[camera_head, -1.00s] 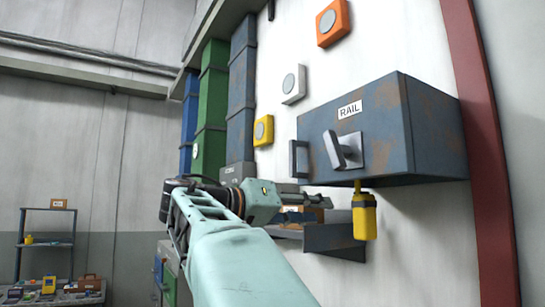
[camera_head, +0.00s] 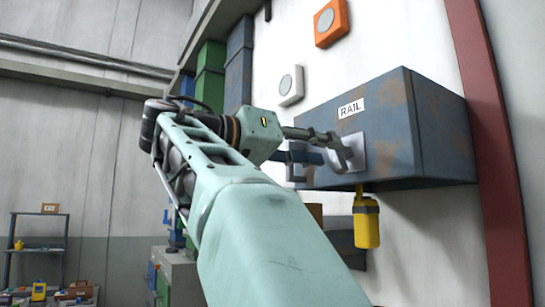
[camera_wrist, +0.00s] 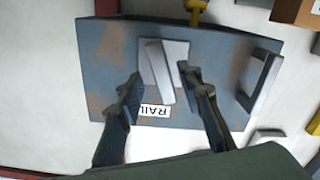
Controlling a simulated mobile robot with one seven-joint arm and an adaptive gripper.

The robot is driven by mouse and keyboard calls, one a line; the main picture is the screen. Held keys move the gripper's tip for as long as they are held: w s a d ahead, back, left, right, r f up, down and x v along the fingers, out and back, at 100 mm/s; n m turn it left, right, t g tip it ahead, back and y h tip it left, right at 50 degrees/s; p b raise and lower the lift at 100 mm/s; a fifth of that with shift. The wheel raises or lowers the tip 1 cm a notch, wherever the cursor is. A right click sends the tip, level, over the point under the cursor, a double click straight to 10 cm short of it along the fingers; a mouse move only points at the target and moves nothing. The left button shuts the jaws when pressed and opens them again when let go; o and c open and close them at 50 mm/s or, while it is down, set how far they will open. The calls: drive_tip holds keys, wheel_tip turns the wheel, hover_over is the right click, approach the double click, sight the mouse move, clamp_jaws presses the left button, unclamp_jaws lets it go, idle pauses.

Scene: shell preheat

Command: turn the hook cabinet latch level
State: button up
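A blue-grey, rust-marked cabinet (camera_head: 400,125) hangs on the white wall; its label reads RAIL, and no HOOK label shows in these frames. Its latch is a grey lever (camera_wrist: 158,72) on a pale square plate (camera_wrist: 176,52). The lever sits tilted in the wrist view, not square with the cabinet edges. My gripper (camera_wrist: 160,78) is open, one finger on each side of the lever, with gaps visible. In the head view my gripper (camera_head: 326,149) is at the cabinet front, partly hiding the latch.
A grey pull handle (camera_wrist: 262,82) stands out beside the latch. A yellow object (camera_head: 366,222) hangs below the cabinet. Orange (camera_head: 331,22) and white (camera_head: 291,86) wall boxes are above and left. A red post (camera_head: 485,130) stands right.

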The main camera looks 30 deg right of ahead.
sight(331, 153)
drive_tip(key=shift+w+d, duration=0.15)
drive_tip(key=shift+d, duration=0.95)
drive_tip(key=shift+w+d, duration=0.1)
drive_tip(key=shift+d, duration=1)
drive_tip(key=shift+c, duration=0.3)
clamp_jaws()
